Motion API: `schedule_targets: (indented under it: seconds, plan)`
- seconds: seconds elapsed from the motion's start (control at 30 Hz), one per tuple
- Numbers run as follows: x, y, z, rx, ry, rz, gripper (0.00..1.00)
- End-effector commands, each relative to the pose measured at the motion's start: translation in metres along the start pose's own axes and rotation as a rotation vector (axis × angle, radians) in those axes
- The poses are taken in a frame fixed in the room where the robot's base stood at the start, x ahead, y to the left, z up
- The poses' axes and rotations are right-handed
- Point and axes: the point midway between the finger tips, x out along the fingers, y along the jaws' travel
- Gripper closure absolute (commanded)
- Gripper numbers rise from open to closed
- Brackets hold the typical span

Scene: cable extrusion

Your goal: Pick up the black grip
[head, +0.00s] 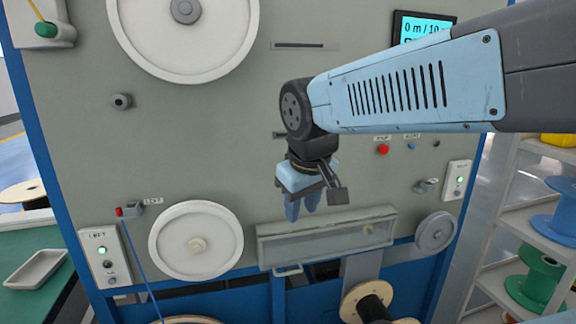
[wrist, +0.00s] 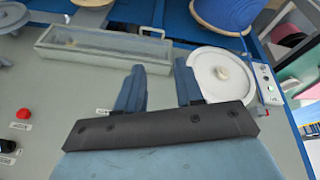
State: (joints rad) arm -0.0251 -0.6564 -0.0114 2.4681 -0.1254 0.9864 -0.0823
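I cannot tell for certain which part is the black grip. A round dark knob (head: 121,101) sticks out of the grey panel at upper left in the head view. A small dark part (wrist: 8,146) shows at the left edge of the wrist view, partly cut off. My gripper (head: 302,205) hangs in front of the panel, above the clear-topped trough (head: 325,245). In the wrist view my gripper (wrist: 158,88) has its two blue fingers well apart, with nothing between them.
White wheels (head: 196,241) and a grey wheel (head: 435,232) project from the panel. A red button (head: 383,149) is at right. Shelves (head: 520,225) with spools stand at far right. A green table (head: 35,290) with a tray is at lower left.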

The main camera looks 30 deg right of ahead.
Motion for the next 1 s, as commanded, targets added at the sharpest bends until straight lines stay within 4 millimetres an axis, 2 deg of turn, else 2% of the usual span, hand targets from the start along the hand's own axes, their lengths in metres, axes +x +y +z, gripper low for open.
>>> schedule_targets:
  seconds: [0.2, 0.47, 0.77, 1.0]
  plan:
    - [0.017, 0.014, -0.009, -0.234, -0.216, 0.112, 0.64]
    - [0.03, 0.033, -0.026, -0.507, -0.466, 0.241, 0.64]
    - [0.042, 0.048, -0.062, -0.805, -0.741, 0.391, 0.64]
    - [0.051, 0.051, -0.102, -1.026, -0.952, 0.52, 0.64]
